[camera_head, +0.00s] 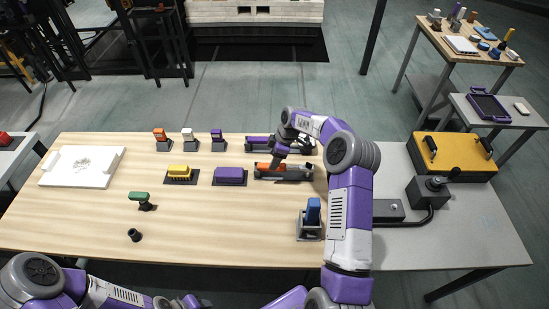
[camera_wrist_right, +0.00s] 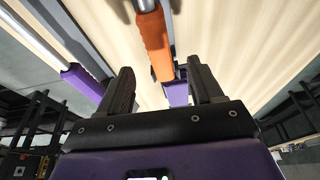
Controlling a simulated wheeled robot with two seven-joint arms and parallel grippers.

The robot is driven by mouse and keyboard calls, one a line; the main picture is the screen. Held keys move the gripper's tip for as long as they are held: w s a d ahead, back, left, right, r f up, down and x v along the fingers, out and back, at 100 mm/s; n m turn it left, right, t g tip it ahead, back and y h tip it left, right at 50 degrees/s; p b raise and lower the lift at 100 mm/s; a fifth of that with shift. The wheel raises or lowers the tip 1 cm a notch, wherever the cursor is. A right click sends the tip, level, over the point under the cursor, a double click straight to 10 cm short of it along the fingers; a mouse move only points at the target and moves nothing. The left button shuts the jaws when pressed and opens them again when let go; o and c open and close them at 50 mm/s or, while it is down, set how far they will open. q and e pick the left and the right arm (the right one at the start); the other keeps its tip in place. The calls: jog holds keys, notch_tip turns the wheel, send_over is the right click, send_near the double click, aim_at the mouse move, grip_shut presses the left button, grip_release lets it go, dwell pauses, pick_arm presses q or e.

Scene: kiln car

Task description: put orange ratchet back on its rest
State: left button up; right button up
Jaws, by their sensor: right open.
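The orange ratchet (camera_head: 263,167) lies crosswise in the head view, its orange handle at the left end and grey shaft to the right. It appears to lie on its dark rest (camera_head: 285,179); the contact is too small to tell. In the right wrist view, the open fingers (camera_wrist_right: 162,88) stand either side of the orange handle (camera_wrist_right: 153,45), with gaps. A purple end shows beyond the handle. Part of my left arm shows at the bottom left; its fingers cannot be made out.
A purple-handled tool (camera_head: 257,141) lies just behind, also in the wrist view (camera_wrist_right: 83,81). A purple block (camera_head: 230,176) and yellow brush (camera_head: 180,173) sit left. A blue-handled tool (camera_head: 313,211) stands in front. The front middle of the table (camera_head: 225,230) is clear.

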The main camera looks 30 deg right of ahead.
jog(key=shift+r+p, duration=0.65)
jog(key=shift+r, duration=0.75)
jog(key=v, duration=0.7)
jog(key=shift+r, duration=0.25)
jog(key=shift+d, duration=0.1)
